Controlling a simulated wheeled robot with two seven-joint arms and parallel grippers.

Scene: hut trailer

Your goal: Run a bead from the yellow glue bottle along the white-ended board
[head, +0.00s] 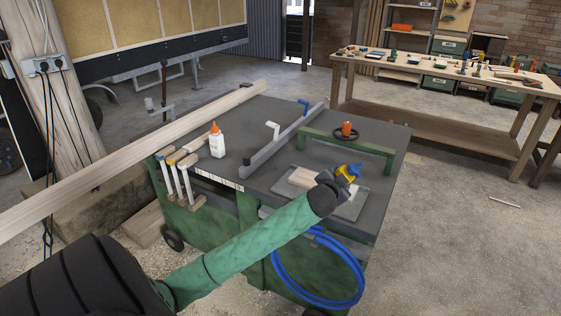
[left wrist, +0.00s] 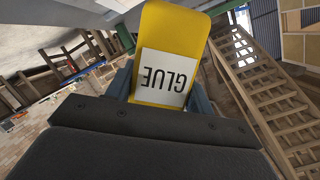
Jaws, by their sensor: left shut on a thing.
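My left gripper (head: 346,180) is shut on the yellow glue bottle (head: 347,171), of which only small yellow and blue parts show in the head view. In the left wrist view the bottle (left wrist: 170,38) fills the top middle, with a white label reading GLUE upside down between the gripper's fingers. Its nozzle is not visible. A pale wooden board (head: 303,178) lies on a grey plate (head: 345,211) on the dark bench top, just left of and below the gripper. The gripper hides part of it, and I cannot make out a white end. My right gripper is out of view.
A white bottle with an orange cap (head: 217,142) stands at the bench's left. A grey fence (head: 285,142) and green frame (head: 350,142) cross the bench top (head: 240,171). A long timber (head: 130,161) runs past its left. A blue hose (head: 318,302) hangs in front.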

